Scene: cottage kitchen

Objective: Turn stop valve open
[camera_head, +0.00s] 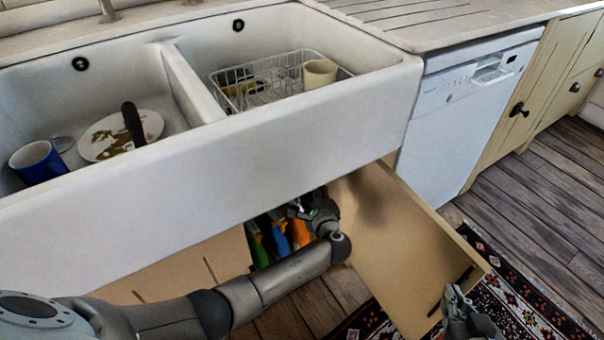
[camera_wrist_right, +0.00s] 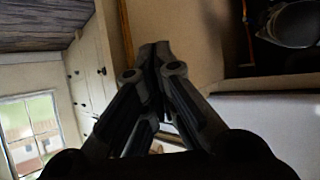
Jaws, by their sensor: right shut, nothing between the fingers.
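I cannot make out the stop valve in either view; the dark space under the sink is mostly hidden by the sink front and my left arm. My left arm reaches in from the left, and my left gripper (camera_head: 308,208) is at the cabinet opening beside the open door. Its fingers are too dark and small to read. My right gripper (camera_head: 454,296) is at the lower right, close to the outer edge of the open cabinet door (camera_head: 390,245), near its dark handle (camera_head: 462,275). In the right wrist view my right gripper's fingers (camera_wrist_right: 155,62) are together and empty.
Several coloured bottles (camera_head: 279,240) stand in the cabinet, close to my left gripper. The white double sink (camera_head: 300,130) overhangs the opening. A white dishwasher (camera_head: 460,110) stands to the right. A patterned rug (camera_head: 520,290) lies on the wooden floor (camera_head: 540,190), which is clear at the right.

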